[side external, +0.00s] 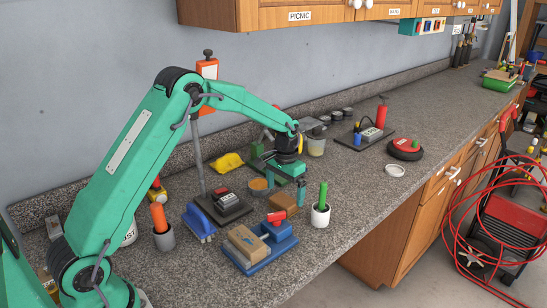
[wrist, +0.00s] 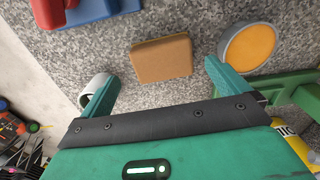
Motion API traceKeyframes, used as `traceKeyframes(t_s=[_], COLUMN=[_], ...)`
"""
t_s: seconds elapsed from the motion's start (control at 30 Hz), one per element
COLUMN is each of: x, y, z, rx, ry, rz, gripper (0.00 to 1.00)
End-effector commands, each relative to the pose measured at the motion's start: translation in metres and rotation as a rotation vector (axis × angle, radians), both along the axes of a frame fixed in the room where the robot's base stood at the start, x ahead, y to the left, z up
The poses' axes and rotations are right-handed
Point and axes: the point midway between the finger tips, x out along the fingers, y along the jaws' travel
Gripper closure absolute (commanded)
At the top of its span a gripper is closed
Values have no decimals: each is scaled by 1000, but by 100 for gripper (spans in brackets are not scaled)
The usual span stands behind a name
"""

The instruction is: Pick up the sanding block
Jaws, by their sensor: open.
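The sanding block, seemingly the plain brown block (side external: 284,202), lies flat on the speckled counter. In the wrist view the block (wrist: 162,57) is fully visible, slightly tilted in the picture, ahead of and between my fingers. My gripper (side external: 286,189) is above the counter, close to the block and a little behind it in the side view. In the wrist view my gripper (wrist: 162,76) has its two green fingers spread wide with nothing between them. I cannot tell the exact height of the fingertips above the block.
A white cup with a green handle (side external: 320,215) stands right of the block; its rim shows by my left finger. A round orange-topped container (wrist: 250,48) is near my right finger. A blue tool with a red handle (side external: 280,231) sits in front. Clear counter (side external: 350,190) lies right.

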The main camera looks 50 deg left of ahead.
Motion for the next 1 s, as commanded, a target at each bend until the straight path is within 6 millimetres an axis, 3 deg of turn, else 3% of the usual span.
traceKeyframes(t_s=[0.4,0.97,1.0], x=[0,0,0], y=[4,4,4], z=[-43,-45,-45], rx=[0,0,0], ry=[2,1,1], rz=[0,0,0], gripper=[0,0,8])
